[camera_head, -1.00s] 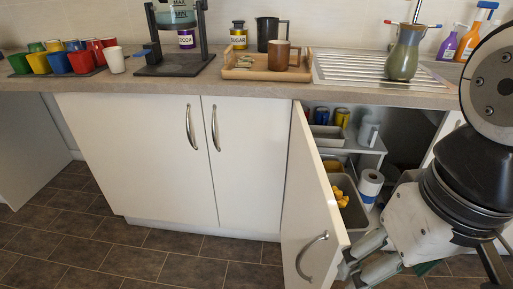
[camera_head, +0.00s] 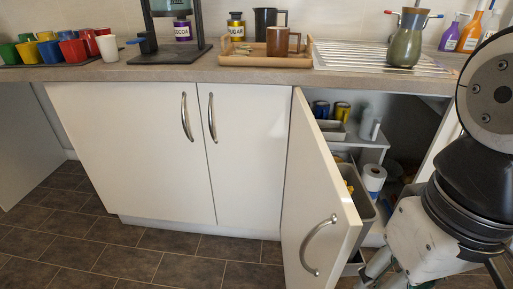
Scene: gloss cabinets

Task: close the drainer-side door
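The drainer-side door (camera_head: 312,190) is a glossy cream cabinet door below the ribbed drainer. It stands ajar, hinged on its left side, with its free edge swung out toward me. Its curved metal handle (camera_head: 318,245) is on the outer face near the free edge. My gripper (camera_head: 376,272) is at the bottom edge of the view, right of the door's free edge and on its inner side. Its fingers are partly cut off by the frame, so I cannot tell their opening or whether they touch the door.
The open cabinet holds a shelf with cans (camera_head: 341,110), a grey bin (camera_head: 362,205) and a paper roll (camera_head: 374,178). Two shut doors (camera_head: 130,150) stand to the left. A green vase (camera_head: 405,42) stands on the drainer (camera_head: 345,58). Tiled floor (camera_head: 190,258) in front is clear.

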